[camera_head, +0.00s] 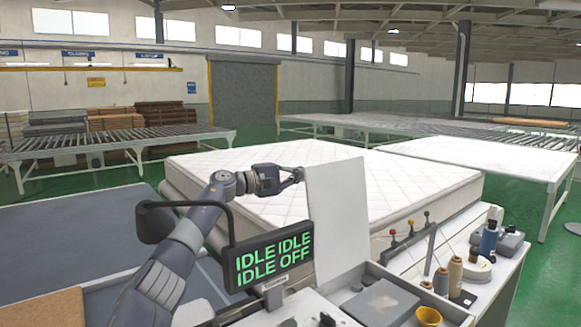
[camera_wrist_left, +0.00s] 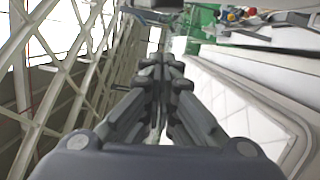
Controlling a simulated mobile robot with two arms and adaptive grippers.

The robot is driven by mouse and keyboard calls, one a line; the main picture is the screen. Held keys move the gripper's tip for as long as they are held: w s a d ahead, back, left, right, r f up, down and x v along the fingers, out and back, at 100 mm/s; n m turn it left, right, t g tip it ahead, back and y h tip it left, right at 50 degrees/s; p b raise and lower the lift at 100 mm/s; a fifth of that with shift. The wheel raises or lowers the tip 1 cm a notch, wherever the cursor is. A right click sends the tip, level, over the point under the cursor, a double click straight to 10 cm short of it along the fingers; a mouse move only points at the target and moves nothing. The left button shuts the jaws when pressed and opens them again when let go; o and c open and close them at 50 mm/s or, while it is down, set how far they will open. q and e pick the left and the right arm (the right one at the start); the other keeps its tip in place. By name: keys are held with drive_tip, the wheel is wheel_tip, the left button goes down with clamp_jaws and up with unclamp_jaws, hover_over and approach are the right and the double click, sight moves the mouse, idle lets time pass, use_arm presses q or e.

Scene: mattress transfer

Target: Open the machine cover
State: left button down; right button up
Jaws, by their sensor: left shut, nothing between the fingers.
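The machine cover appears to be the white flat panel (camera_head: 338,215) standing upright, slightly tilted, on the machine in the head view. My left gripper (camera_head: 298,174) is at the panel's upper left edge, with its fingers shut and nothing held. Whether the fingertips touch the panel cannot be told. In the left wrist view the closed fingers (camera_wrist_left: 165,62) point away from the camera, side by side. My right gripper is not in view.
A white quilted mattress (camera_head: 260,165) lies behind the panel. Thread spools (camera_head: 455,275), a yellow cup (camera_head: 428,316) and coloured-knob levers (camera_head: 410,228) crowd the machine's right side.

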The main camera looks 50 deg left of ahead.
sight(339, 171)
use_arm(q)
drive_tip(key=shift+s+d+r+p, duration=0.15)
drive_tip(key=shift+d+p, duration=0.1)
drive_tip(key=shift+d, duration=0.6)
drive_tip(key=shift+s+d+p, duration=0.15)
drive_tip(key=shift+d+p, duration=0.1)
drive_tip(key=shift+d, duration=0.6)
drive_tip(key=d, duration=0.1)
drive_tip(key=d+r+m+b, duration=0.1)
drive_tip(key=d, duration=0.1)
drive_tip(key=d+m, duration=0.1)
drive_tip(key=shift+s+d+r+b, duration=0.25)
drive_tip(key=shift+d+r+b, duration=0.05)
drive_tip(key=shift+d, duration=0.05)
drive_tip(key=shift+d+r+m, duration=0.2)
drive_tip(key=shift+d+m, duration=0.1)
drive_tip(key=shift+d, duration=0.2)
